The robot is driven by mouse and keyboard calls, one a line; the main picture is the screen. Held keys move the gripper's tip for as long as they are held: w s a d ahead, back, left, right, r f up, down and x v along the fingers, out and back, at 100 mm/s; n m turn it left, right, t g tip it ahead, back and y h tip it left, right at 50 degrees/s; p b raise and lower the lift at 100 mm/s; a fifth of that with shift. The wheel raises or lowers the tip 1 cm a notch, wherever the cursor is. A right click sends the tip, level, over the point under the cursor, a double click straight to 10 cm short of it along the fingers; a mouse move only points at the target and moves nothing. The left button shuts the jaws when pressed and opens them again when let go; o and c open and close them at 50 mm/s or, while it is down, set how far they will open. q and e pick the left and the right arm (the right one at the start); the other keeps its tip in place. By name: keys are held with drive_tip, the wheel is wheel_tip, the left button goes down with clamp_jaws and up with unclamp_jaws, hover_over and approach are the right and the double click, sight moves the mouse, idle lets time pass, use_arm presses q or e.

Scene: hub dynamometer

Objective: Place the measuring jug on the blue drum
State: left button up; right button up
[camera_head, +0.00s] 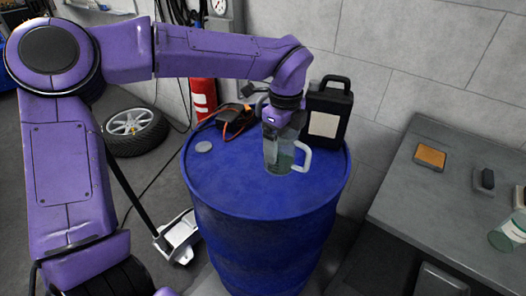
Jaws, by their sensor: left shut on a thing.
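The measuring jug (279,155) is clear, with a white handle on its right side. It is upright at the top of the blue drum (262,230), over the middle of the lid. Whether its base touches the lid or is slightly above it, I cannot tell. My left gripper (278,122) comes down from above and is shut on the jug near its rim. The fingertips are partly hidden at the jug. My right gripper is not in view.
On the drum are a black canister (328,112) behind the jug, a dark item with orange cable (232,120), and a grey disc (203,147). A grey table (410,205) stands right with small items. A red extinguisher (203,97) and a wheel (135,130) are behind left.

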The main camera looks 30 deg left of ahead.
use_arm(q)
drive_tip(key=w+a+f+p, duration=0.1)
drive_tip(key=a+f, duration=0.1)
drive_tip(key=f, duration=0.1)
drive_tip(key=w+a+f+p, duration=0.1)
drive_tip(key=a+f, duration=0.2)
drive_tip(key=f, duration=0.1)
drive_tip(key=w+a+f+p, duration=0.1)
drive_tip(key=a+f, duration=0.1)
drive_tip(key=f, duration=0.1)
drive_tip(key=shift+w+a+f, duration=0.2)
drive_tip(key=shift+a+f, duration=0.05)
drive_tip(key=shift+a, duration=0.15)
drive_tip(key=shift+f, duration=0.1)
drive_tip(key=shift+f, duration=0.15)
drive_tip(key=o, duration=0.9)
